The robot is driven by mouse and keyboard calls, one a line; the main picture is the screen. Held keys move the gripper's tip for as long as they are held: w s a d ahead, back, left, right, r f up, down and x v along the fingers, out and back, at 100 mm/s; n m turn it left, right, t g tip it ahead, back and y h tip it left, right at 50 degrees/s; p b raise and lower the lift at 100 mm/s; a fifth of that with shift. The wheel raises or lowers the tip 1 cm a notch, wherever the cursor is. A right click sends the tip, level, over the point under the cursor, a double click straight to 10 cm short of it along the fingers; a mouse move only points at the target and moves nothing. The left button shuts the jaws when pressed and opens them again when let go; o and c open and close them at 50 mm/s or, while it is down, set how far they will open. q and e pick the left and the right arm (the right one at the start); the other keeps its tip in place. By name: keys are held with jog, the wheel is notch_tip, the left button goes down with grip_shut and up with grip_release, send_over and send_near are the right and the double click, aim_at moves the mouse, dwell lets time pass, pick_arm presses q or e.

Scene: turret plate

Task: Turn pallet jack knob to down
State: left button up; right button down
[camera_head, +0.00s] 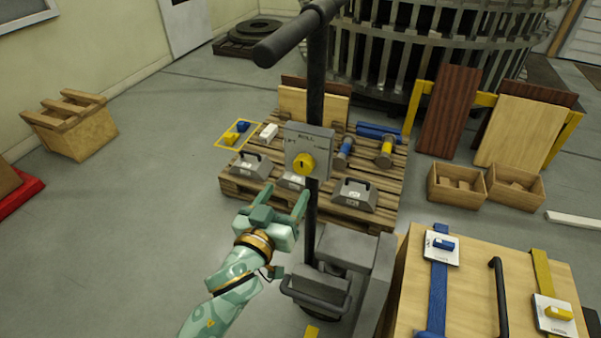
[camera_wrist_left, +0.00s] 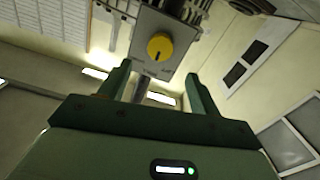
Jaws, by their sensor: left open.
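The pallet jack's yellow knob (camera_head: 303,163) sits on a grey plate (camera_head: 310,141) fixed to the dark upright handle post (camera_head: 317,80). The plate carries lettering, with "ROLL" at its top and "LIFT" at its left. A dark mark on the knob points toward the top of the plate in the head view. My left gripper (camera_head: 276,201) is open and empty, below and to the left of the knob, apart from it. In the left wrist view the knob (camera_wrist_left: 159,46) shows beyond the two fingers, above the gap between them. My right gripper is not in view.
A wooden pallet (camera_head: 377,181) with grey weights and tools stands behind the post. A wooden crate (camera_head: 480,285) with blue and yellow straps stands at the right front. Clear grey floor (camera_head: 140,190) lies to the left.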

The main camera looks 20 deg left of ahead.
aim_at(302, 168)
pick_arm(q)
jog(key=w+b, duration=0.1)
jog(key=w, duration=0.6)
jog(key=shift+d+f+b, duration=0.15)
jog(key=shift+f+b, duration=0.05)
jog(key=shift+b, duration=0.2)
jog(key=shift+w+r, duration=0.1)
jog(key=shift+w, duration=0.5)
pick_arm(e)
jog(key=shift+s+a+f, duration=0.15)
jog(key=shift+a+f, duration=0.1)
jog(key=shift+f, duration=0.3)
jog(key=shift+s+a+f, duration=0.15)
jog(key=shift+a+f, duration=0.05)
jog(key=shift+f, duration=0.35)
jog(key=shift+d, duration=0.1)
pick_arm(q)
jog(key=c, duration=1)
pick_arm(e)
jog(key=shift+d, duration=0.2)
